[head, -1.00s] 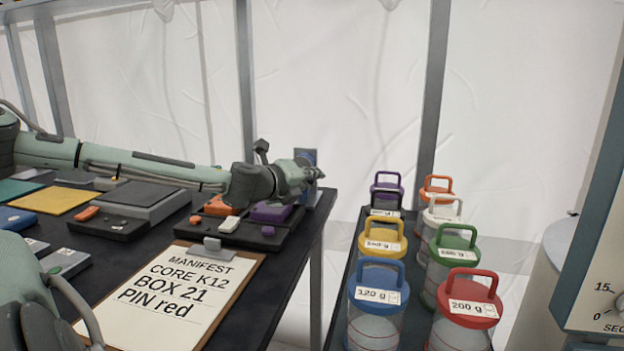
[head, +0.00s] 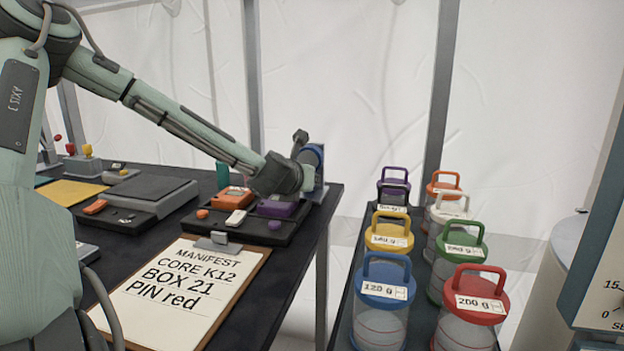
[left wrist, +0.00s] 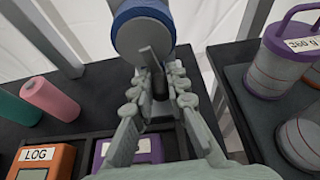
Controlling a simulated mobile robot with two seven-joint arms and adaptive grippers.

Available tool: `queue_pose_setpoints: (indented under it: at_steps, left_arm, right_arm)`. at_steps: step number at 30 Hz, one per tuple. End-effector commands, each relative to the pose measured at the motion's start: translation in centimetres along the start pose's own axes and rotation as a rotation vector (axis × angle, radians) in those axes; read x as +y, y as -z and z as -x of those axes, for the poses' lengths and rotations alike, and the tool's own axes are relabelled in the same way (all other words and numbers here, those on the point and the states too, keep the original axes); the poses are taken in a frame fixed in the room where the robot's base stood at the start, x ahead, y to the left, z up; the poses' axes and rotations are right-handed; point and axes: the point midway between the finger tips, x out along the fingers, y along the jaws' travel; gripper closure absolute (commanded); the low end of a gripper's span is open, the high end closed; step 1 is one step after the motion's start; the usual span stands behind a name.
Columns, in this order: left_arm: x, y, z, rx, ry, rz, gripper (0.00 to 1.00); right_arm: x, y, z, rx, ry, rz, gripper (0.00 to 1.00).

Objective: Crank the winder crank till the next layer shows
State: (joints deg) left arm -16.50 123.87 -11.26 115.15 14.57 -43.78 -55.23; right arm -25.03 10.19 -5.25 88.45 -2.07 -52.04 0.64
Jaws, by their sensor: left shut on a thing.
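The winder (head: 316,158), with a blue-rimmed round drum on a grey upright plate, stands at the far right corner of the dark table. In the left wrist view its blue-rimmed grey drum (left wrist: 142,28) fills the top middle. My left gripper (left wrist: 160,84) is at the winder, shut on the crank (left wrist: 157,82), a slim grey part just below the drum. In the head view my wrist hides the fingers and the crank. I cannot make out a layer marking on the drum. My right gripper is not in view.
A clipboard manifest (head: 185,285) lies at the table's front. A dark tray (head: 245,228) holds orange and purple boxes beside my left wrist. Lidded weight jars, such as the blue one (head: 383,290), fill a side table at right.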

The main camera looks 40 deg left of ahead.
Motion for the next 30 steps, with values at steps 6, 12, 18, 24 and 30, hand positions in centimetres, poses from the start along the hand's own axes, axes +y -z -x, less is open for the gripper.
queue_pose_setpoints:
  at_steps: [6, 12, 18, 24, 30]
  left_arm:
    - [0.7, 0.1, 0.0, -0.001, -0.075, -0.194, 1.0]
    - [1.3, 0.1, 0.0, -0.003, -0.137, -0.35, 1.0]
    - [1.8, -0.1, 0.0, -0.004, -0.185, -0.466, 1.0]
    - [2.1, -0.2, 0.1, -0.004, -0.215, -0.54, 1.0]
    - [2.2, -0.2, 0.1, -0.004, -0.228, -0.571, 1.0]
  right_arm:
    - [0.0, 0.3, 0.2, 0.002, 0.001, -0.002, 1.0]
    - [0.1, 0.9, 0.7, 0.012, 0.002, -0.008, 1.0]
    - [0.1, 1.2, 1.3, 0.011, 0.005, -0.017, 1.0]
    - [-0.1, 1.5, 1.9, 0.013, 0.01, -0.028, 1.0]
    - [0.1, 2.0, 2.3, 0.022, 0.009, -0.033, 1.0]
